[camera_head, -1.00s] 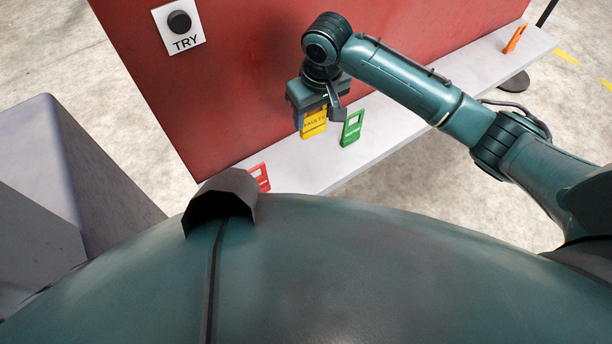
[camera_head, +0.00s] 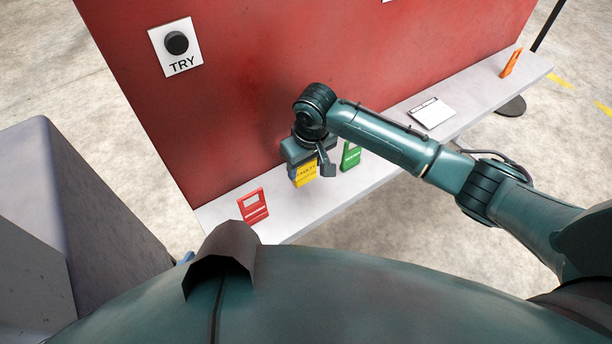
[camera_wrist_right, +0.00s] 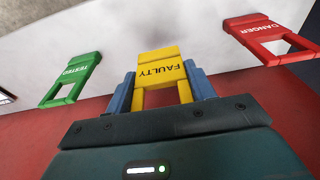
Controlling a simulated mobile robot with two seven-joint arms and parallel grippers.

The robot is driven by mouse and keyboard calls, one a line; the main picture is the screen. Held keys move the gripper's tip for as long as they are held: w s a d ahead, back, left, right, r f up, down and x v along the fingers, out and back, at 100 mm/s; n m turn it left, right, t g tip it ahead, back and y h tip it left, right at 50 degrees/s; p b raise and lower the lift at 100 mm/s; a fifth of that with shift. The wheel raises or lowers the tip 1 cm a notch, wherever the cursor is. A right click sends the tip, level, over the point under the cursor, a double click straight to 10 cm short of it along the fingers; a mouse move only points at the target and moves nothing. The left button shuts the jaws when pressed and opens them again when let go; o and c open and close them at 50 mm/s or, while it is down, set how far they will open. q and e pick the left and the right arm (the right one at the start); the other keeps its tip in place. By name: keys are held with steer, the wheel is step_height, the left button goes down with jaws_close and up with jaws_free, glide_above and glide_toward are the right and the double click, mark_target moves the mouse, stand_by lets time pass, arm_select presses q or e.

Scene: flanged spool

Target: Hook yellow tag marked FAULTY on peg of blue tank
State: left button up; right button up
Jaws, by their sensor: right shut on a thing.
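The yellow tag marked FAULTY (camera_head: 306,177) is between the fingers of my right gripper (camera_head: 298,172), at the shelf by the red wall. In the right wrist view the yellow tag (camera_wrist_right: 160,67) shows its lettering upside down, with a blue finger of the right gripper (camera_wrist_right: 163,92) on each side of its open frame. The gripper is shut on it. I cannot tell whether the tag still touches the shelf. No blue tank or peg can be made out. My left gripper is not in view.
A pale shelf (camera_head: 392,135) runs along the red wall (camera_head: 240,90). A TRY sign (camera_head: 175,47) is on the wall.

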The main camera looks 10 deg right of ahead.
mark_target(306, 175)
step_height(306, 175, down, 4)
steer(key=shift+r+p, duration=0.2)
steer(key=shift+p, duration=0.25)
steer(key=shift+f, duration=0.2)
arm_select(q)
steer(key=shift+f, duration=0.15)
arm_select(e)
steer(key=shift+f, duration=0.15)
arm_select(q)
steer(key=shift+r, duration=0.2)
arm_select(e)
steer(key=o, duration=1)
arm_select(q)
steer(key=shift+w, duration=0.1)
arm_select(e)
steer(key=shift+o, duration=0.2)
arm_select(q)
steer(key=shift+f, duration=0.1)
